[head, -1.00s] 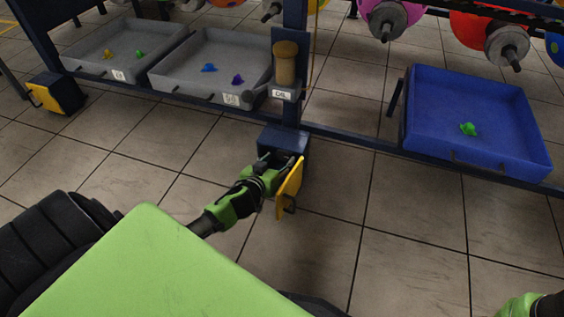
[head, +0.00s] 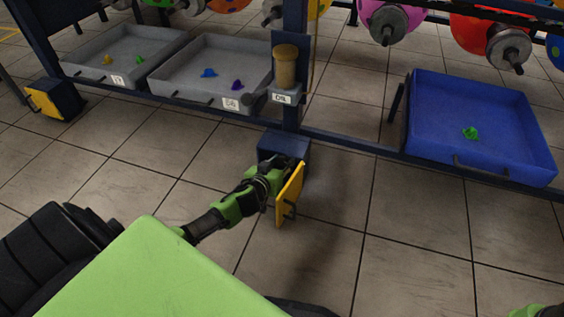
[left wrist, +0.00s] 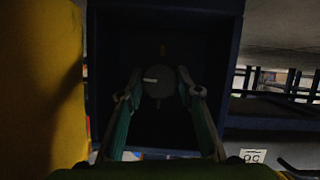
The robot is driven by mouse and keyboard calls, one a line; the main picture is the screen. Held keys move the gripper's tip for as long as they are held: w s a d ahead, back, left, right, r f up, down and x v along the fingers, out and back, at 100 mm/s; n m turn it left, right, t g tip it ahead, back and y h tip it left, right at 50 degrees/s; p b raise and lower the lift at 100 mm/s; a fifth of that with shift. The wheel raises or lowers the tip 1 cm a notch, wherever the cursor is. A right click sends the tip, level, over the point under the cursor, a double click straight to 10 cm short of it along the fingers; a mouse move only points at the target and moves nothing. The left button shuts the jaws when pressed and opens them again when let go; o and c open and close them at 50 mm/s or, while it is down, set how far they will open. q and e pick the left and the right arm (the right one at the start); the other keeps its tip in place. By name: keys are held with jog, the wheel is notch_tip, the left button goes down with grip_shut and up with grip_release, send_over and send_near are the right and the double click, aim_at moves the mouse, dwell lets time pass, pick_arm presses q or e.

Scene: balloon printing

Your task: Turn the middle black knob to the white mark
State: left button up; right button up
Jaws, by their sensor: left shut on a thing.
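The round knob (left wrist: 161,87) is dark grey in the left wrist view, inside a dark open box. A short whitish line on it points left. A faint orange spot (left wrist: 162,50) is above it, and a faint mark is just below it. My left gripper (left wrist: 158,95) is shut on the knob, one finger at each side. In the head view my left gripper (head: 278,166) reaches into the blue box (head: 291,145), whose yellow door (head: 288,196) stands open; the knob is hidden there.
Two grey trays (head: 88,77) with small balloons stand at the left, and a blue tray (head: 490,153) with a green balloon at the right. Another yellow-fronted box (head: 45,103) is at far left. The tiled floor in front is clear. A blue post rises above the box.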

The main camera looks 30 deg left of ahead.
pick_arm(q)
jog(key=n+h+p, duration=0.2)
jog(key=n+p, duration=0.1)
jog(key=shift+a+r+t, duration=0.1)
jog(key=shift+t, duration=0.3)
jog(key=shift+a+n+h+p, duration=0.1)
jog(key=shift+n+h+p, duration=0.2)
jog(key=shift+n, duration=0.4)
jog(key=shift+f+n+t+h, duration=0.25)
jog(key=shift+n+t+h, duration=0.2)
jog(key=shift+n, duration=0.25)
jog(key=shift+f+n+t+h+b, duration=0.2)
jog(key=shift+n+t+h+b, duration=0.2)
jog(key=shift+n+b, duration=0.55)
jog(key=shift+f+n+t+h+b, duration=0.1)
jog(key=shift+n+t+h+b, duration=0.25)
jog(key=shift+n+b, duration=0.75)
jog(key=n+t+b, duration=0.1)
jog(key=n+b, duration=0.1)
jog(key=n, duration=0.1)
jog(key=shift+b, duration=0.3)
jog(key=shift+n+t+b, duration=0.5)
jog(key=shift+n+b, duration=0.2)
jog(key=shift+n, duration=0.15)
jog(key=shift+r, duration=0.2)
